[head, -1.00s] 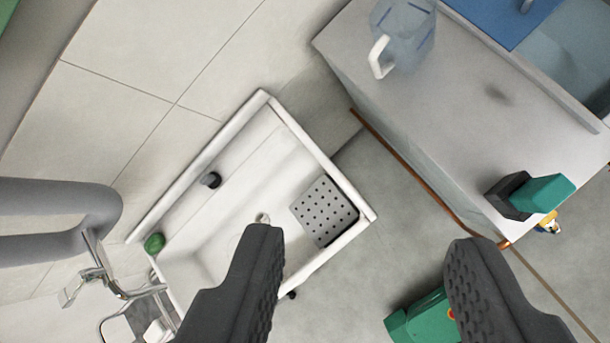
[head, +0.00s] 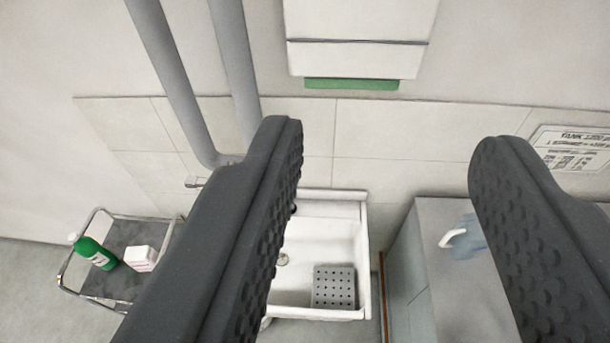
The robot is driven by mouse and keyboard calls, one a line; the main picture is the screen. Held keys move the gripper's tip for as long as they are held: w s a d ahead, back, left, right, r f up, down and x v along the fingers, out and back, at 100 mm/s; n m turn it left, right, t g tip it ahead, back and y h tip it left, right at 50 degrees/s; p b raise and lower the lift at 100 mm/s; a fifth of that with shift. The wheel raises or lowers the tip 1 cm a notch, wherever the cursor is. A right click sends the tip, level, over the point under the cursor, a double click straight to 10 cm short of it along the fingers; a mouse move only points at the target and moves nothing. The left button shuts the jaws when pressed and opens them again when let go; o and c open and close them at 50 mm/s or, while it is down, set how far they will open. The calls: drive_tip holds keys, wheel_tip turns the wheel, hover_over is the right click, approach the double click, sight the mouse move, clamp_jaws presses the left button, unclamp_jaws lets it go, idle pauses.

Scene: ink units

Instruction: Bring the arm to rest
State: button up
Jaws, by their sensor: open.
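My gripper (head: 378,150) is open and empty, its two dark textured fingers wide apart in the near foreground. Between and beyond the fingers lies a white sink (head: 318,240) against the tiled wall. The gripper is apart from everything in view. The left finger hides part of the sink's left side.
A wheeled tray (head: 125,290) at lower left holds a green bottle (head: 95,252) and a white box (head: 141,258). A white dispenser (head: 358,58) and grey pipes (head: 238,70) are on the wall.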

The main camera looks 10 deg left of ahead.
drive_tip(key=shift+d, duration=0.1)
wheel_tip(320, 180, down, 9)
drive_tip(key=b, duration=0.9)
drive_tip(key=shift+f, duration=0.2)
drive_tip(key=shift+r, duration=0.15)
drive_tip(key=shift+c, duration=1)
